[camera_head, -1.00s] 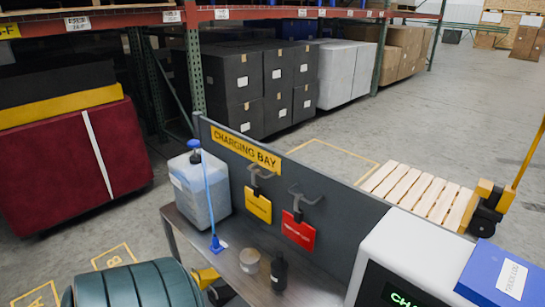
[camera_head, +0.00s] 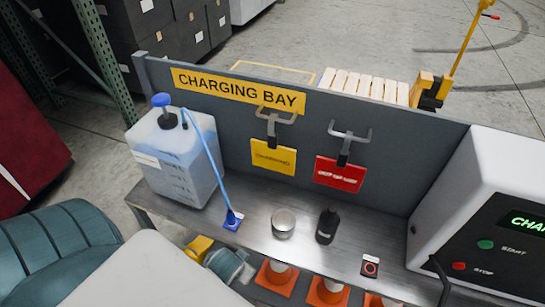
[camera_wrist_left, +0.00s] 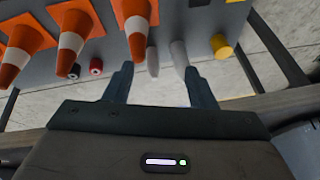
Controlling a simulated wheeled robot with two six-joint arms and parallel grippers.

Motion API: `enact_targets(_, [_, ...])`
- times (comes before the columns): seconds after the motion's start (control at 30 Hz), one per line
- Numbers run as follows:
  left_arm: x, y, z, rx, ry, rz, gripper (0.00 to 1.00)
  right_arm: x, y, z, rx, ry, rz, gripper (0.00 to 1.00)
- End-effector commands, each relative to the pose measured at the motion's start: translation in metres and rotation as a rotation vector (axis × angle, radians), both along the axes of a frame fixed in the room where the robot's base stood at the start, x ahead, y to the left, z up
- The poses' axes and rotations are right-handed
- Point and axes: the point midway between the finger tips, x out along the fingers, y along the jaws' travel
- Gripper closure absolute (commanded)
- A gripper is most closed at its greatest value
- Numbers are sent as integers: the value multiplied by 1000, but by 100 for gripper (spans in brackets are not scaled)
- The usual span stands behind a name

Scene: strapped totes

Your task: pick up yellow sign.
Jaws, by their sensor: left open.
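The yellow sign (camera_head: 273,157) hangs from a grey hook on the dark panel, under the "CHARGING BAY" label, in the head view. A red sign (camera_head: 340,174) hangs from a second hook to its right. My left gripper (camera_wrist_left: 160,85) is open in the left wrist view, with nothing held between its fingers. Orange cones (camera_wrist_left: 135,25) and a shelf lie beyond the fingers. The yellow sign does not show in the wrist view. The left gripper's fingers do not show in the head view. My right gripper is in neither view.
On the metal bench stand a jug (camera_head: 175,165) with a blue hose, a small tin (camera_head: 283,222), a black bottle (camera_head: 327,226) and a white charger (camera_head: 480,215). Cones (camera_head: 277,277) stand below the bench. A teal ribbed object (camera_head: 60,250) is at lower left.

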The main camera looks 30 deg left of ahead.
Motion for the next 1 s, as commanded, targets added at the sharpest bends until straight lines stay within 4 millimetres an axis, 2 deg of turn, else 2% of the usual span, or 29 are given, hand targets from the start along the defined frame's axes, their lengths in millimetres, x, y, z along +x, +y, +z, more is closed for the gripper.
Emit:
enact_targets(0.1, [2,-3,33,4,-29,6,49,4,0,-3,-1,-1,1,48])
enact_targets(0.27, [3,-4,72,13,-70,18,49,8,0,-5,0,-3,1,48])
enact_targets(0.33, [10,0,93,25,-124,41,49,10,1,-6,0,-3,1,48])
enact_targets(0.4, [32,11,121,55,-251,90,49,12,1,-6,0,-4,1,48])
enact_targets(0.7, [114,43,200,95,-743,187,49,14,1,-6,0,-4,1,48])
enact_targets(0.9, [154,44,258,62,-1052,145,49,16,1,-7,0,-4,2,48])
enact_targets(1.0, [164,40,277,40,-1143,115,49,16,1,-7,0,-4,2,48])
